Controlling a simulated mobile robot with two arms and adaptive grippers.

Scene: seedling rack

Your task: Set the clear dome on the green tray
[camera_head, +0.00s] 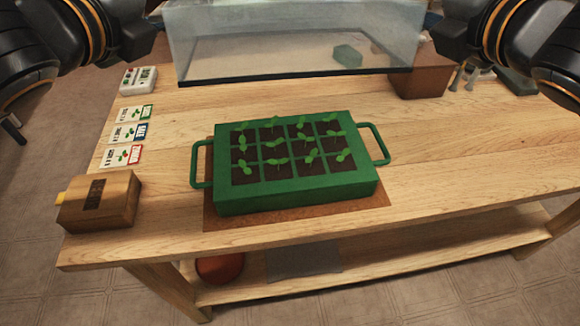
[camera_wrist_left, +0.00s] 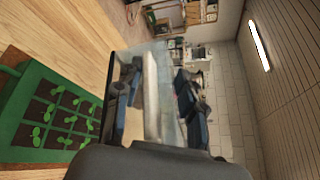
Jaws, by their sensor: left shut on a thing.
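The clear dome (camera_head: 290,38), a see-through box with a dark lower rim, hangs at the top of the head view, beyond the tray. The green tray (camera_head: 290,195) has a handle at each end and holds several seedlings in dark soil cells. It also shows in the left wrist view (camera_wrist_left: 14,125), at the left. My left gripper (camera_wrist_left: 155,92) is shut on a pale bar of the clear dome in the left wrist view. Its fingers are outside the head view, where only my arm's dark parts show. My right gripper's fingers are not visible.
The tray stands on a brown mat (camera_head: 385,198) on the wooden table (camera_head: 440,190). Seed packets (camera_head: 128,133) and a wooden box (camera_head: 100,202) lie at the left. A brown box (camera_head: 420,75) stands behind right. The table right of the tray is clear.

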